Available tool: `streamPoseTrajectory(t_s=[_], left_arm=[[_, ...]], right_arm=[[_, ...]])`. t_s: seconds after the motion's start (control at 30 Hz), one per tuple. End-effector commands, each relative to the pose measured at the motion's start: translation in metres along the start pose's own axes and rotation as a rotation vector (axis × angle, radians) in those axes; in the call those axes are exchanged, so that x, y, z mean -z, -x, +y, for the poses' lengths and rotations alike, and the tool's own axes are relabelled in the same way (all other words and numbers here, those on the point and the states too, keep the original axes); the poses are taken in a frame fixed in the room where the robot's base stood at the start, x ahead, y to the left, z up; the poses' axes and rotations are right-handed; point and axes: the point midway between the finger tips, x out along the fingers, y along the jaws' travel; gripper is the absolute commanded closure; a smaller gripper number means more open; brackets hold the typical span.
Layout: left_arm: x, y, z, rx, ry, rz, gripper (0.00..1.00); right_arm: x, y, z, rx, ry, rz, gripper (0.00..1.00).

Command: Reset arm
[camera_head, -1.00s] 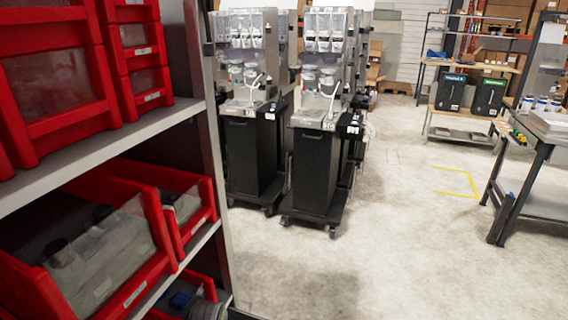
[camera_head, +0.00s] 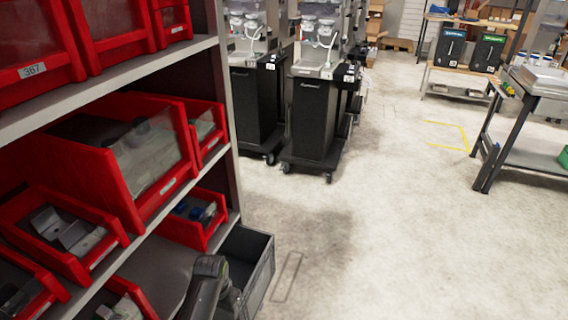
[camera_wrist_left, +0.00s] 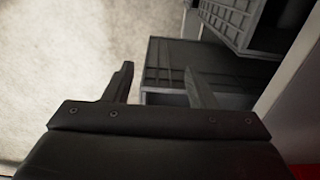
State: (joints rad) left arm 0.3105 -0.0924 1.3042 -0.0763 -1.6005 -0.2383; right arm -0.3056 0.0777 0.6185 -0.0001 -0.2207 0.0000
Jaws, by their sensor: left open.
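My left gripper (camera_wrist_left: 158,82) shows in the left wrist view with its two dark fingers apart and nothing between them. Beyond the fingers are pale floor and a dark grey crate (camera_wrist_left: 170,62). My dark left arm (camera_head: 207,284) comes up at the bottom of the head view, in front of the low shelf and beside a grey crate (camera_head: 264,272); its fingertips cannot be made out there. My right gripper is in neither view.
A shelf rack with red bins (camera_head: 108,165) fills the left. Black wheeled dispenser carts (camera_head: 313,120) stand beyond it. A table (camera_head: 535,152) stands at the right, with black bins (camera_head: 450,48) farther back. Floor (camera_head: 390,240) in the middle and front right is clear.

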Motion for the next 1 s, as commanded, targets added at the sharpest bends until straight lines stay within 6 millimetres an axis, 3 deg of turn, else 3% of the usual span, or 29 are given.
streamPoseTrajectory(t_s=[0.37,0.57,0.67,0.8,0.9,1.0], left_arm=[[-0.051,-0.094,-0.009,0.011,0.070,0.009,0.49],[-0.107,-0.166,-0.013,0.020,0.131,0.017,0.49],[-0.157,-0.214,-0.013,0.029,0.177,0.022,0.49],[-0.242,-0.275,-0.011,0.049,0.247,0.035,0.49],[-0.307,-0.307,-0.007,0.066,0.295,0.045,0.49],[-0.363,-0.327,-0.002,0.082,0.335,0.058,0.49]], right_arm=[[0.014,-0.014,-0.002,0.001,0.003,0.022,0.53],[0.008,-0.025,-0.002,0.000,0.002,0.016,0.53],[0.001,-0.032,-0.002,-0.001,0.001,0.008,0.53],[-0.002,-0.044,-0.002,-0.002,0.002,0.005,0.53],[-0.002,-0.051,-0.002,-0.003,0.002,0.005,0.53],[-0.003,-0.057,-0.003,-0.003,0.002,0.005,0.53]])
